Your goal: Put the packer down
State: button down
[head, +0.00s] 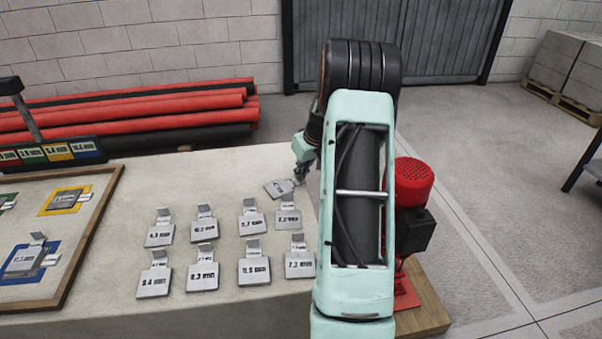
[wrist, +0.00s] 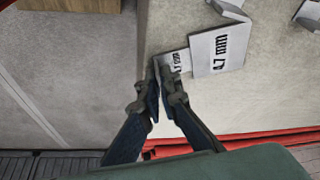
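The packer is a grey metal plate with a narrower labelled tab. It shows in the head view (head: 279,188) at the far right corner of the table, turned at an angle to the others. In the wrist view its plate (wrist: 219,50) reads 4.7 mm. My gripper (head: 299,176) is at the tab's end; in the wrist view its fingers (wrist: 163,78) are close together with the tab's edge between them. I cannot tell whether the plate touches the tabletop or hangs just above it.
Several similar packers (head: 204,228) lie in two rows on the table (head: 110,310), near the held one. A wooden-framed board (head: 88,243) with coloured outlines is at left. A red motor (head: 414,182) stands right of my arm. Red pipes (head: 150,105) lie behind.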

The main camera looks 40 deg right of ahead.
jog(key=c, duration=2.2)
grip_release()
jog(key=shift+o, duration=0.2)
jog(key=shift+r, duration=0.1)
jog(key=shift+r+p, duration=0.25)
jog(key=shift+p, duration=0.1)
jog(key=p+v, duration=0.1)
jog(key=v, duration=1)
jog(key=shift+s+r, duration=0.15)
jog(key=shift+r, duration=0.15)
jog(key=shift+a, duration=0.1)
